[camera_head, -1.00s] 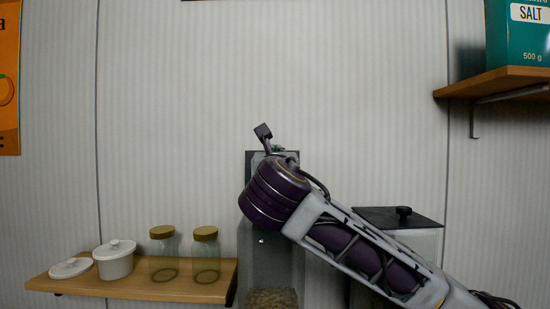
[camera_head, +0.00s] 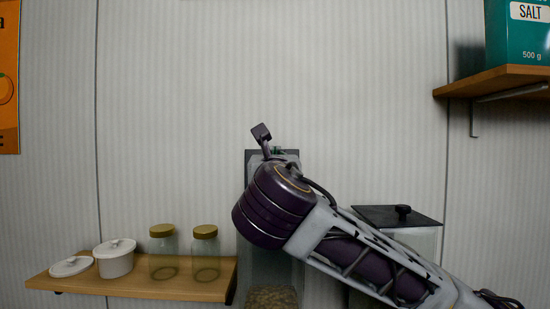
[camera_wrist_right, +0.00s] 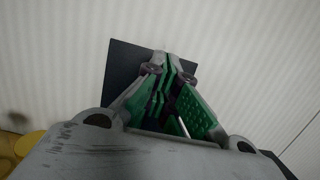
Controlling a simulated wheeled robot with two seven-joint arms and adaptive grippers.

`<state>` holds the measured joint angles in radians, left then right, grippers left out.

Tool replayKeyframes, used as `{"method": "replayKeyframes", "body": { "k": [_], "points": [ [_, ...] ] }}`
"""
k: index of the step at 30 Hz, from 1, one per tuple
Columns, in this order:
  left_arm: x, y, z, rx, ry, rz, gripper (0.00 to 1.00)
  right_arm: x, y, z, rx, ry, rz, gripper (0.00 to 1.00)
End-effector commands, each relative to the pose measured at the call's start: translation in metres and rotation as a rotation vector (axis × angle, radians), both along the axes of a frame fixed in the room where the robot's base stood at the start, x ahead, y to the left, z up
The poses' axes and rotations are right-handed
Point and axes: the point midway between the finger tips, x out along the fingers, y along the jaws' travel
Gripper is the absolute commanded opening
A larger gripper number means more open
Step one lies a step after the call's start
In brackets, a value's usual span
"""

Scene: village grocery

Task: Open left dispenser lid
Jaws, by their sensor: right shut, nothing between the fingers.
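The left dispenser (camera_head: 271,297) is a clear container with grain low inside, partly hidden behind my right arm. Its dark lid (camera_head: 251,160) appears raised and stands roughly upright above the container; my arm covers much of it. In the right wrist view the lid (camera_wrist_right: 122,70) is a dark square plate behind the fingers. My right gripper (camera_wrist_right: 168,62) is shut and empty in front of the lid; I cannot tell if it touches it. In the head view only a bit of the gripper (camera_head: 278,150) shows above my wrist. My left gripper is not in view.
A wooden shelf (camera_head: 130,287) at left holds two jars (camera_head: 163,255) and white pots (camera_head: 115,262). An upper right shelf (camera_head: 495,82) carries a salt box (camera_head: 520,40).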

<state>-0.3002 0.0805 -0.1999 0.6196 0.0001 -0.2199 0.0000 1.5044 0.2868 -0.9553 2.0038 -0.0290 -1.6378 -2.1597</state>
Motion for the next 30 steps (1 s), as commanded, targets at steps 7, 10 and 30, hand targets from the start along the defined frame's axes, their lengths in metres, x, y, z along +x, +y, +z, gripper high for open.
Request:
{"method": "replayKeyframes", "body": {
  "k": [7,10,30],
  "points": [
    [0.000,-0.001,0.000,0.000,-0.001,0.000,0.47,-0.035,0.000,-0.006,-0.001,-0.002,0.002,0.00],
    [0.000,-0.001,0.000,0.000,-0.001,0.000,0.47,-0.049,0.001,-0.008,-0.001,-0.001,0.002,0.00],
    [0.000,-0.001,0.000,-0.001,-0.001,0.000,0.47,-0.079,0.000,-0.013,0.000,0.000,0.000,0.00]
  ]
}}
